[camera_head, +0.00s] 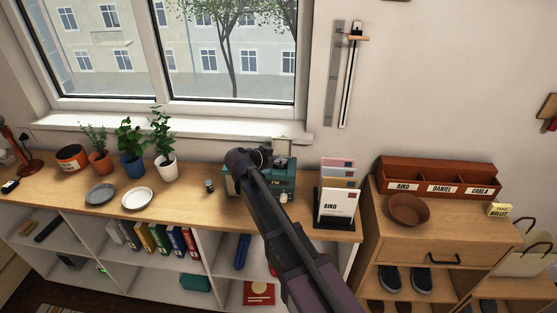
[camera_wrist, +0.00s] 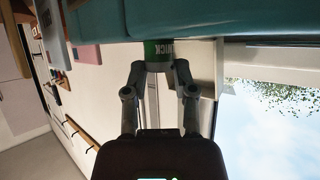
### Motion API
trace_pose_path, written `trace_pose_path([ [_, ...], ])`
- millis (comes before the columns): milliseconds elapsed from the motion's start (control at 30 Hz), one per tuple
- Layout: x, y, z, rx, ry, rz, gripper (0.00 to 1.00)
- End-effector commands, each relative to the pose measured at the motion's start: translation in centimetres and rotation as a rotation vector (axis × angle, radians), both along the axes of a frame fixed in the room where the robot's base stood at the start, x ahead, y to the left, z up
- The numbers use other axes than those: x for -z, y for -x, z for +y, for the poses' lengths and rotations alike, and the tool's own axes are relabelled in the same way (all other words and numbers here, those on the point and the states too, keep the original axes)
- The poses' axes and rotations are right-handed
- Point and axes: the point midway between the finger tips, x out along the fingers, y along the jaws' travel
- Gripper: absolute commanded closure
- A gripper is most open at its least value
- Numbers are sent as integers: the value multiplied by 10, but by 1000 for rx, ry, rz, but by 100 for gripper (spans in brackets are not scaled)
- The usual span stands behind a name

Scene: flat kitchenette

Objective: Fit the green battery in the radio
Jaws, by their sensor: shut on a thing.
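The teal radio (camera_head: 232,183) stands on the wooden counter below the window, partly hidden behind my arm. A pale square flap or panel (camera_head: 283,147) stands up at its top right. In the wrist view the radio's teal body (camera_wrist: 200,18) fills the top edge. My gripper (camera_wrist: 160,68) is shut on the green battery (camera_wrist: 155,50), which has white lettering. The battery is right at the radio's edge; I cannot tell whether it is partly inside. In the head view the battery and fingertips are hidden behind my arm.
A small dark cylinder (camera_head: 209,185) stands left of the radio. A white plate (camera_head: 137,198), a grey plate (camera_head: 101,194) and potted plants (camera_head: 165,150) are further left. A letter holder (camera_head: 333,222) stands close to the radio's right. Bare counter lies in front of the small cylinder.

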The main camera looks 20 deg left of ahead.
Motion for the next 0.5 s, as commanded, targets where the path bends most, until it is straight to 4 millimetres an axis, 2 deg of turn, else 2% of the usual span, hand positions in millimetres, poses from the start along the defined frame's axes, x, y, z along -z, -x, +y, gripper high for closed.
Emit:
trace_pose_path([
  [267,7,0,0,0,0,0,100],
  [300,7,0,0,0,0,0,62],
  [400,6,0,0,0,0,0,32],
  [500,6,0,0,0,0,0,31],
])
